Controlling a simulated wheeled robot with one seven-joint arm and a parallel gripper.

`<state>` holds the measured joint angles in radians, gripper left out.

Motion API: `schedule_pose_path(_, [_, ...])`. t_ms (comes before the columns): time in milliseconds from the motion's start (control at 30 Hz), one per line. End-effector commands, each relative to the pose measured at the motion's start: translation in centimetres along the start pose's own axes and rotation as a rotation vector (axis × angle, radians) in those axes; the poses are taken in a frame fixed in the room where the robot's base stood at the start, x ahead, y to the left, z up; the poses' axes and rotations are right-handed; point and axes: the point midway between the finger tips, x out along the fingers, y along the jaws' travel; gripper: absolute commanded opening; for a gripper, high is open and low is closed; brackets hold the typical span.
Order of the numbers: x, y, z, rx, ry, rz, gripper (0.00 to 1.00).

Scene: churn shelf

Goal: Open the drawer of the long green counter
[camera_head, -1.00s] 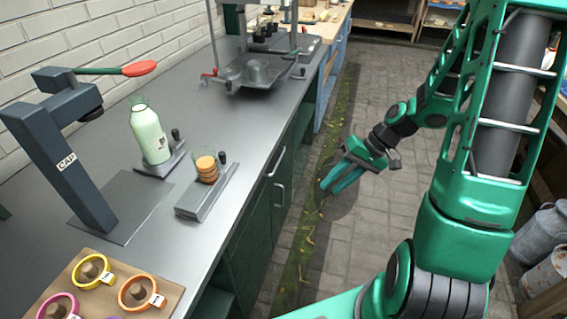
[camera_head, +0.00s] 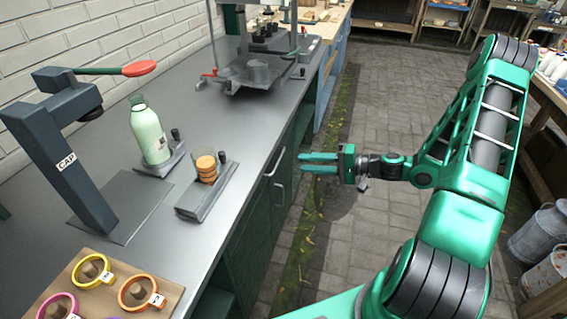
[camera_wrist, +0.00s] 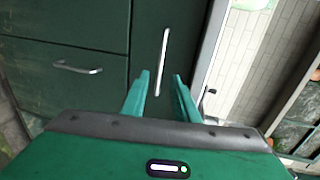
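The long green counter (camera_head: 254,225) has a grey top and runs along the left of the head view. Its drawer (camera_wrist: 146,38) is the narrow dark green panel beside the grey top edge in the turned wrist view. The drawer's long bar handle (camera_wrist: 164,60) appears in line with the gap between my fingers. This handle also shows in the head view (camera_head: 274,163). My gripper (camera_head: 302,162) is open and empty, its fingers pointing left at the counter front. A gap remains between fingertips and handle. The drawer looks shut. My fingers also show in the wrist view (camera_wrist: 161,75).
A cupboard door handle (camera_wrist: 78,69) sits beside the drawer. On the counter stand a green bottle (camera_head: 150,135), a capping press (camera_head: 62,160), a glass of orange discs (camera_head: 205,166) and a board with coloured rings (camera_head: 120,278). The paved aisle (camera_head: 385,130) is clear.

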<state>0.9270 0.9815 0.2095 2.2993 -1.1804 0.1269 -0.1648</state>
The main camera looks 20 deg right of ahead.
Motion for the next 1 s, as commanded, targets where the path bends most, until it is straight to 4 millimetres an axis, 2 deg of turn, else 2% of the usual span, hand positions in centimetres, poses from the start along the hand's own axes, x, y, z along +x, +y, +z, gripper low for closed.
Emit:
schedule_pose_path(300, [5.7, 0.0, 0.1, -0.001, -0.005, 0.001, 0.28])
schedule_pose_path(500, [8.1, 0.0, 0.1, 0.000, -0.003, 0.001, 0.28])
schedule_pose_path(700, [8.9, 0.0, 0.1, 0.000, -0.002, 0.002, 0.28])
schedule_pose_path(933, [9.0, 0.0, 0.1, 0.000, -0.001, 0.002, 0.28])
schedule_pose_path(967, [9.0, 0.0, 0.1, 0.000, -0.001, 0.002, 0.23])
schedule_pose_path(1000, [9.0, 0.0, 0.1, 0.000, -0.001, 0.002, 0.13])
